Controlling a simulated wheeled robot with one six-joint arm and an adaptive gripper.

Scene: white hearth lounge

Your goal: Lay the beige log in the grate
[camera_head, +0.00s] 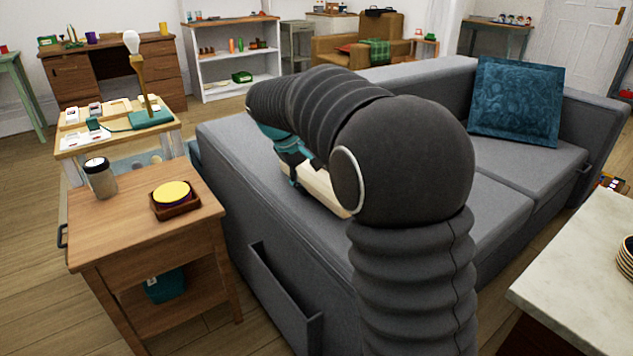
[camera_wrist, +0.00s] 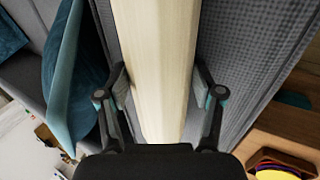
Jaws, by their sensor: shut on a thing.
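The beige log (camera_head: 318,190) shows partly below my arm in the head view, over the grey sofa. In the wrist view the log (camera_wrist: 157,60) runs lengthwise between my gripper's fingers. My gripper (camera_wrist: 160,88) is shut on the log, one finger on each side. In the head view my gripper (camera_head: 294,168) is largely hidden by my dark arm. I cannot tell whether the log touches the sofa. No grate shows in either view.
The grey sofa (camera_head: 268,228) fills the middle, with a blue cushion (camera_head: 517,100) on it. A wooden side table (camera_head: 128,222) at left holds a cup (camera_head: 99,178) and a small tray (camera_head: 176,211). A pale counter (camera_head: 585,275) stands at right. Floor is open at far left.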

